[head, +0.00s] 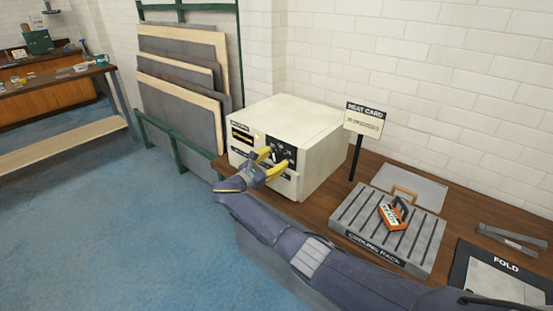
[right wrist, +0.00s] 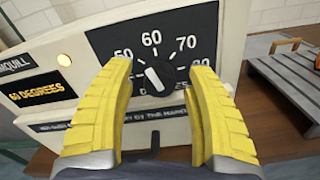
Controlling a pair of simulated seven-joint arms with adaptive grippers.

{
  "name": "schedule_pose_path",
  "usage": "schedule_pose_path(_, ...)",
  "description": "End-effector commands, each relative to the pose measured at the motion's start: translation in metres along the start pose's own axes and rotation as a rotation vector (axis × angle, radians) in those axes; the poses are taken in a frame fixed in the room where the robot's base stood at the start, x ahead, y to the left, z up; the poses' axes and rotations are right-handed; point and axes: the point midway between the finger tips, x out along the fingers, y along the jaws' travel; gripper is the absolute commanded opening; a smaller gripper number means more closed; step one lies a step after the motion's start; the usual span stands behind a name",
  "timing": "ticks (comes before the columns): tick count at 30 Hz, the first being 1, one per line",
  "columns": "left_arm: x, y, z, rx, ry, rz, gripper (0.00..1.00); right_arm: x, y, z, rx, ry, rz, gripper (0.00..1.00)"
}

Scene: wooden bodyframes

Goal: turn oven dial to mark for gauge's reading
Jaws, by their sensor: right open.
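The white oven (head: 300,125) stands on the wooden bench. Its black dial plate (right wrist: 180,38) carries the marks 50, 60, 70 and one partly covered by a finger. The dial (right wrist: 157,78) has a white pointer slanting from upper left to lower right; which mark it indicates is unclear. The gauge (right wrist: 43,93) at left appears to read 60 degrees in orange. My right gripper (head: 268,165) is at the oven front. In the wrist view its open yellow fingers (right wrist: 158,70) stand either side of the dial; contact is unclear. My left gripper is out of view.
A heat card (head: 363,122) stands on a post right of the oven. A cooling rack (head: 362,228) with an orange-and-white item (head: 393,217) lies further right, near a fold mat (head: 468,265). Boards (head: 180,75) lean on the wall behind left.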

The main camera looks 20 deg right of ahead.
Motion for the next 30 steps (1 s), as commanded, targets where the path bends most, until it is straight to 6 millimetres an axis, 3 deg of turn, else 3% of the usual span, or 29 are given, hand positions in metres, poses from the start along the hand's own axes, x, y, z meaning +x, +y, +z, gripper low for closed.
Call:
schedule_pose_path(15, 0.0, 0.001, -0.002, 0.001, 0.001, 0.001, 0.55, -0.085, 0.0, 0.0, 0.001, 0.001, 0.0, 0.55)
schedule_pose_path(22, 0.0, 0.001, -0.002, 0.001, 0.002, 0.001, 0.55, -0.104, 0.0, 0.001, 0.001, 0.0, -0.001, 0.55)
schedule_pose_path(30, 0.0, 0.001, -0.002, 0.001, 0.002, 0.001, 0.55, -0.109, 0.0, 0.001, 0.001, -0.002, -0.001, 0.55)
